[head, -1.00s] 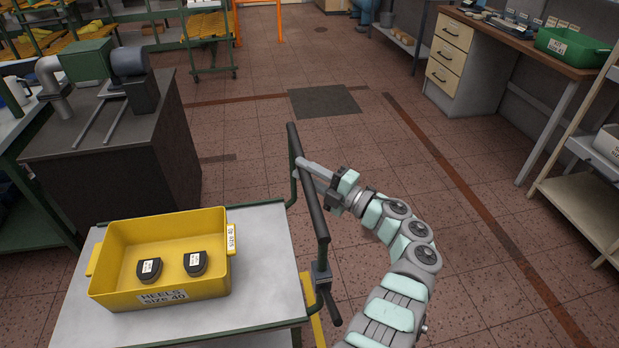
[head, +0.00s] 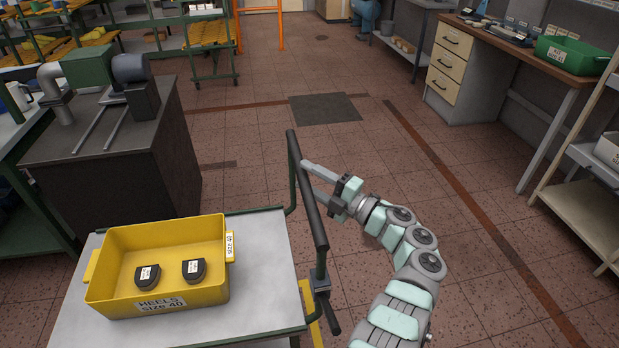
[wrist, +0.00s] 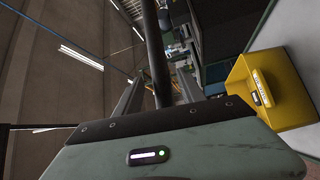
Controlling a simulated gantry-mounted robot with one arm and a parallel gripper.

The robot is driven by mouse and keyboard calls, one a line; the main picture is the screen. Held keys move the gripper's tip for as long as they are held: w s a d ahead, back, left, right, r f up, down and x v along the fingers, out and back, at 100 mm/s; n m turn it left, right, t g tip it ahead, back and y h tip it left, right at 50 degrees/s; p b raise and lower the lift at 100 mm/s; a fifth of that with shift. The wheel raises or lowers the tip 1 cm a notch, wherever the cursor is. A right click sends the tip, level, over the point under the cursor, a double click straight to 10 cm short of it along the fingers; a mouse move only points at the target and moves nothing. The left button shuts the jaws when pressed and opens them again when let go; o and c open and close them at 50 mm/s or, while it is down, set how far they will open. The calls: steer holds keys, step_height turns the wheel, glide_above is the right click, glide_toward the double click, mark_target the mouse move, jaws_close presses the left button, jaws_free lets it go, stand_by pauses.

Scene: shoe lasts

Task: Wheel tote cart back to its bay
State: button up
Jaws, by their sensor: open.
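The tote cart (head: 262,262) has a grey top and a green frame, and stands at the lower left in the head view. Its dark handle bar (head: 309,205) rises along the right end. A yellow tote (head: 215,282) labelled "HEELS SIZE 40" sits on the cart top with two black heel blocks (head: 170,271) inside. My gripper (head: 310,176) is open at the upper half of the bar. In the wrist view, the bar (wrist: 155,55) runs between the two spread fingers. Contact cannot be told. The cart's wheels are hidden.
A wooden-topped bench (head: 520,60) and a shelf rack (head: 580,195) line the right side. A dark floor mat (head: 325,108) lies ahead. The tiled floor between is clear.

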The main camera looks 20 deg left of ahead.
steer(key=p+v, duration=0.2)
steer(key=v, duration=0.8)
steer(key=shift+d, duration=0.35)
steer(key=shift+s, duration=0.15)
